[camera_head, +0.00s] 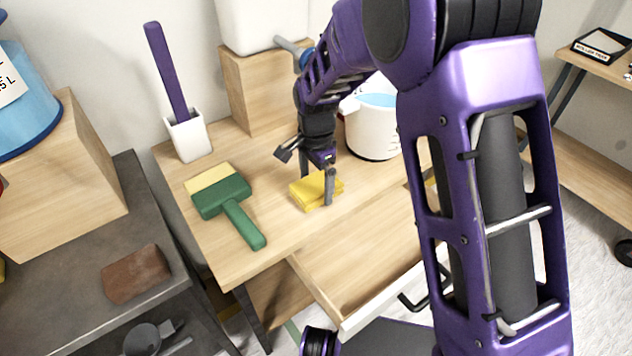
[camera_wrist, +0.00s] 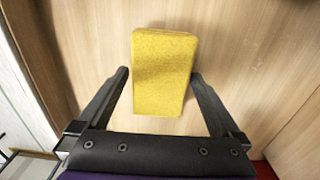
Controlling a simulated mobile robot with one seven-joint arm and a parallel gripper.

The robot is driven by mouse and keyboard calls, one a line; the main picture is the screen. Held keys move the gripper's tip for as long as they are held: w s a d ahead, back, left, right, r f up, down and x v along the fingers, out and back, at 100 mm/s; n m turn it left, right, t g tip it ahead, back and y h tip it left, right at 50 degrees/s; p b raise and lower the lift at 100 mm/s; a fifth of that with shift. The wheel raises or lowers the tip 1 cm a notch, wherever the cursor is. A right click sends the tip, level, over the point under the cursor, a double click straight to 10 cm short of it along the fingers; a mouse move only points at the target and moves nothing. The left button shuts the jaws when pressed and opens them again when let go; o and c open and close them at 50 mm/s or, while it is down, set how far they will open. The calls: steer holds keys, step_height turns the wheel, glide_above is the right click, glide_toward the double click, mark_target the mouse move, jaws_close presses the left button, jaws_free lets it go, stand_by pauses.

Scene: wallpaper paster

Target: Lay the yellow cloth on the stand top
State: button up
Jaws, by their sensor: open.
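The yellow cloth (camera_head: 308,192) is a folded, thick rectangular pad lying on a wooden tabletop (camera_head: 265,165), near its front edge. My gripper (camera_head: 318,183) points down over it, with one finger in front of the cloth and the other behind. In the wrist view the cloth (camera_wrist: 163,70) lies between the two spread fingertips of my gripper (camera_wrist: 160,76), with its near end between them. The fingers are open, with a small gap at each side. I cannot tell which surface is the stand top.
A green-and-yellow brush (camera_head: 222,197) lies left of the cloth. A white holder (camera_head: 188,138) with a purple-handled tool stands behind it. A white bucket (camera_head: 370,135) stands close behind my gripper, by a wooden block (camera_head: 255,90). A drawer (camera_head: 350,270) is open below the front edge.

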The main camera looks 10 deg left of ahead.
mark_target(317, 183)
step_height(317, 183, up, 12)
steer(key=p, duration=0.1)
steer(key=shift+p, duration=0.4)
steer(key=shift+r, duration=0.1)
